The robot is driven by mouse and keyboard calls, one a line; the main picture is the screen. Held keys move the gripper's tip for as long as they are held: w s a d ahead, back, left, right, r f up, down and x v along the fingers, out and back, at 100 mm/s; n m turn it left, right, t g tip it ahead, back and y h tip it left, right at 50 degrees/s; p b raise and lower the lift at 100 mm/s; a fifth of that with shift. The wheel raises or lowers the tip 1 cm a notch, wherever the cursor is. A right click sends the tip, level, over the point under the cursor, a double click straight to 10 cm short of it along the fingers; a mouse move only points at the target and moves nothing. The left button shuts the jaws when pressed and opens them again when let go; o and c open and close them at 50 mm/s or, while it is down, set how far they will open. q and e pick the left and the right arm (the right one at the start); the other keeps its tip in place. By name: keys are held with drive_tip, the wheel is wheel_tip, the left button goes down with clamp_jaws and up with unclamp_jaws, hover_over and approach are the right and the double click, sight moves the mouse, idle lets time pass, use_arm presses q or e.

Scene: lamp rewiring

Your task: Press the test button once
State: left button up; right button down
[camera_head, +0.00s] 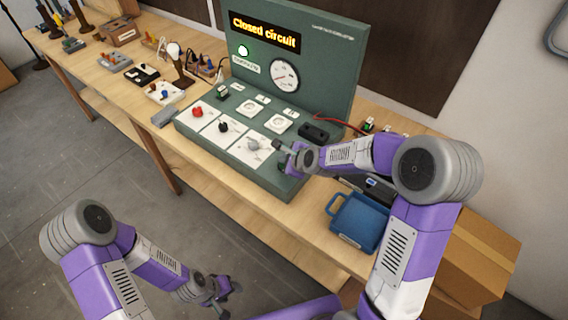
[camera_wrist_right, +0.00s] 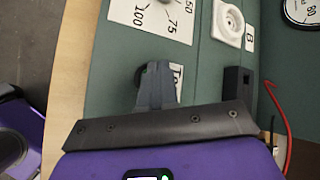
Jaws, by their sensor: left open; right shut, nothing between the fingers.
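The green test console (camera_head: 330,60) stands on the bench, and its display (camera_head: 264,32) reads "Closed circuit". In the right wrist view, a dark round button (camera_wrist_right: 139,76) with a green spot sits beside a partly hidden label starting "Te" (camera_wrist_right: 177,71). My right gripper (camera_wrist_right: 156,68) is shut and empty, its tips right at this button and partly covering it. I cannot tell whether they touch it. In the head view my right gripper (camera_head: 281,147) is at the console's front right. My left gripper (camera_head: 228,298) is open and empty, low in front of the bench.
The console has a lit green lamp (camera_head: 243,50), a gauge (camera_head: 285,75), a red knob (camera_head: 197,112), a black knob (camera_head: 223,126) and a grey knob (camera_head: 252,144). A blue bin (camera_head: 357,222) stands to the right. Lamp parts crowd the bench's left.

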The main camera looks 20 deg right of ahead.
drive_tip(key=shift+f, duration=0.25)
idle(0.5)
drive_tip(key=shift+r+p, duration=0.35)
drive_tip(key=shift+r, duration=0.5)
wheel_tip(320, 180, up, 5)
drive_tip(key=p, duration=0.4)
idle(0.7)
